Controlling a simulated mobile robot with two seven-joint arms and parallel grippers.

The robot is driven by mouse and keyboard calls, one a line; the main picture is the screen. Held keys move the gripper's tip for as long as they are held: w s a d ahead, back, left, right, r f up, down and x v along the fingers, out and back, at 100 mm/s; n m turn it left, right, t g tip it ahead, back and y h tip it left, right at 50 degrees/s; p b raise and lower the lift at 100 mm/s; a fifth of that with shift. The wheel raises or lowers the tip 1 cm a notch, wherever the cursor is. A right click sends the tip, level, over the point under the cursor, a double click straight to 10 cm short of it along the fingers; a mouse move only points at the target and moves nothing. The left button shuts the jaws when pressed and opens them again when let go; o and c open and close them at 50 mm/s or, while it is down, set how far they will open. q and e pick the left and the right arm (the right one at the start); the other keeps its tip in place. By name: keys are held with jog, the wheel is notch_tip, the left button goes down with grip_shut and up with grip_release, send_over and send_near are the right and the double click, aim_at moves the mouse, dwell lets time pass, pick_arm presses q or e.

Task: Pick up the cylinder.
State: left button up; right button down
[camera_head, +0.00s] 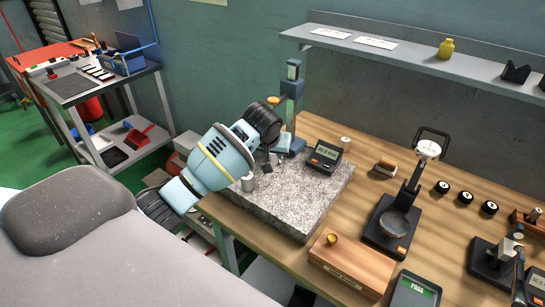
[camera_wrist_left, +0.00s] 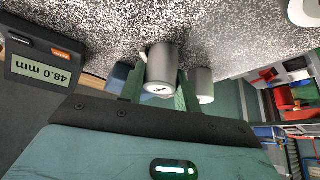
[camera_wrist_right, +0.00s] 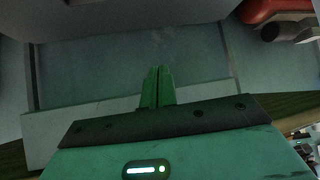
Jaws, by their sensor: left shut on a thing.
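My left gripper (camera_head: 267,160) is low over the speckled granite block (camera_head: 308,205). In the left wrist view its green fingers are shut on a grey metal cylinder (camera_wrist_left: 161,70) with a dark mark on its end. The head view hides most of that grip behind the wrist. A second grey cylinder (camera_wrist_left: 203,86) is just beside the right finger; a grey cylinder (camera_head: 248,183) also stands on the block in the head view. I cannot tell whether the held cylinder touches the block. In the right wrist view my right gripper (camera_wrist_right: 157,84) has its fingers together and empty.
A digital readout (camera_head: 324,156) stands at the block's back right, with a blue stand (camera_head: 291,100) behind. A black dial-gauge stand (camera_head: 397,215), a wooden box (camera_head: 352,264) and a PASS tablet (camera_head: 414,291) lie to the right. A shelf (camera_head: 420,62) overhangs the back.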

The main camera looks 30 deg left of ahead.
pick_arm(q)
jog(key=shift+c, duration=0.5)
jog(key=shift+s+r, duration=0.1)
jog(key=shift+r, duration=0.05)
jog(key=shift+s+d+r, duration=0.15)
jog(key=shift+s+r, duration=0.2)
jog(key=shift+r, duration=0.05)
jog(key=s+d+r, duration=0.4)
jog(key=s+r, duration=0.3)
jog(key=s, duration=0.5)
jog(key=shift+s, duration=0.25)
jog(key=shift+d, duration=0.1)
